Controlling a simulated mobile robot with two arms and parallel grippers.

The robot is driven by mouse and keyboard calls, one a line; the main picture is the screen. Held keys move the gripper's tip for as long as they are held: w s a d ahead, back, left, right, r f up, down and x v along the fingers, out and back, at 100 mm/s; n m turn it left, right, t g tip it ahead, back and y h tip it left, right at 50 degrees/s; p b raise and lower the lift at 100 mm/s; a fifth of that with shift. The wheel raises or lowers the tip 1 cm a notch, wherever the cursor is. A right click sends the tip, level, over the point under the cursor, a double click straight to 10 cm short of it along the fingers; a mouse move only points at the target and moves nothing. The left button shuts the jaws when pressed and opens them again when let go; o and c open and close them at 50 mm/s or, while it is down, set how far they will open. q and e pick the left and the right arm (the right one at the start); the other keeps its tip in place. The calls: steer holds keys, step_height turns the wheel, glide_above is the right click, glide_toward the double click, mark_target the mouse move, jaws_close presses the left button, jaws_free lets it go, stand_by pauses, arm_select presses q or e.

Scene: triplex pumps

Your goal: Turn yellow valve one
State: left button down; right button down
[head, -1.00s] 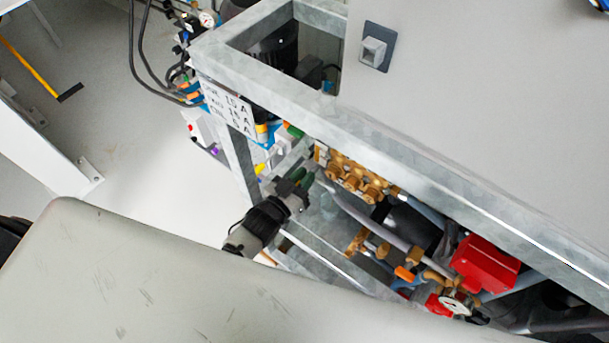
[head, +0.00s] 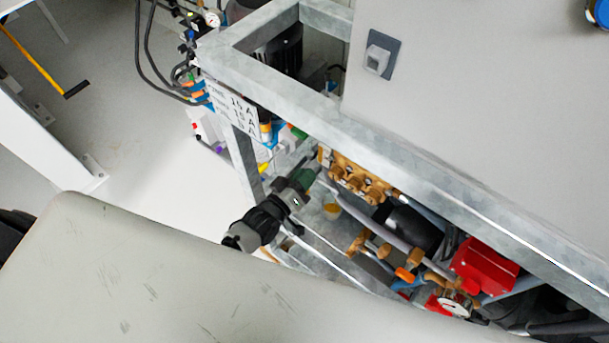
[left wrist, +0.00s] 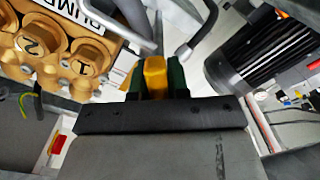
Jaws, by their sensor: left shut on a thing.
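In the left wrist view, the yellow valve handle (left wrist: 155,74) stands between the two green fingers of my left gripper (left wrist: 156,82). The gripper is shut on it, with a finger against each side. In the head view my left gripper (head: 305,178) reaches into the pump frame, left of the brass pump block (head: 355,178). The handle's grip is hidden there behind the fingers. The brass block with plugs marked 1 and 2 (left wrist: 50,45) is at the upper left of the wrist view. My right gripper is not in view.
A galvanized frame beam (head: 420,175) runs above the pump. A black finned motor (left wrist: 262,55) is right of the gripper in the wrist view. Grey hoses, a red box (head: 484,264) and a gauge (head: 455,303) lie to the right in the head view.

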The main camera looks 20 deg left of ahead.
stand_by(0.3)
arm_select(q)
steer(key=c, duration=1.1)
jaws_free()
steer(key=shift+s, duration=0.1)
steer(key=v, duration=1)
steer(key=shift+s, duration=0.35)
steer(key=shift+a, duration=0.15)
